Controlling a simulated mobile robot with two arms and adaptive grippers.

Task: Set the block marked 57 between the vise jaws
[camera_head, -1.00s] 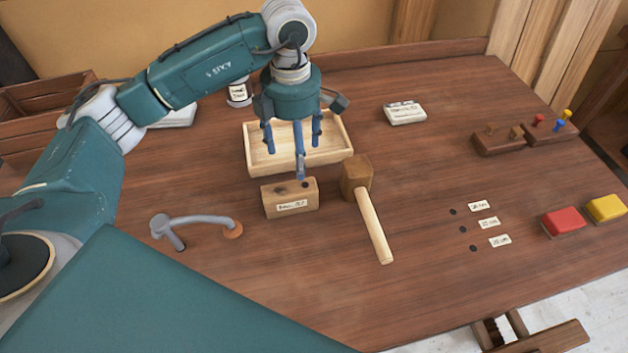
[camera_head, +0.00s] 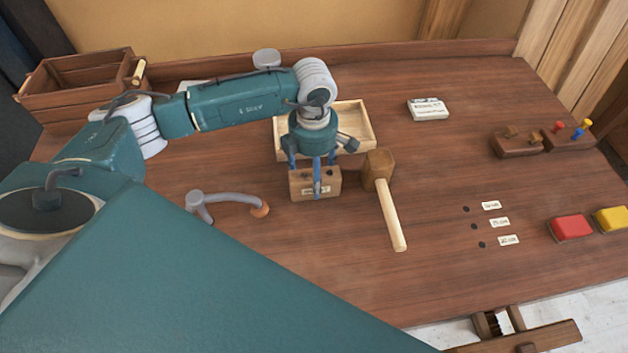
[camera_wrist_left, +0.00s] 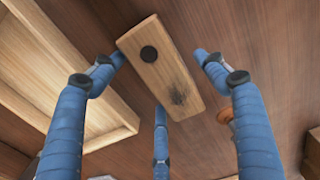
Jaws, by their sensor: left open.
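My left gripper (camera_head: 316,188) is open just above and around the block, pointing down. In the left wrist view the block (camera_wrist_left: 165,70) shows a dark round spot and a dark smudge, and lies between the spread blue fingers (camera_wrist_left: 160,100). The vise (camera_head: 500,325) is at the bench's front edge at lower right, its jaws partly visible with a gap. My right gripper is not in view.
A wooden mallet (camera_head: 392,215) lies close to the block's right. A grey curved holdfast (camera_head: 228,199) lies to the left. The pale tray (camera_head: 362,120) is behind. Red (camera_head: 571,228) and yellow (camera_head: 611,220) blocks sit at the right edge. The front middle bench is clear.

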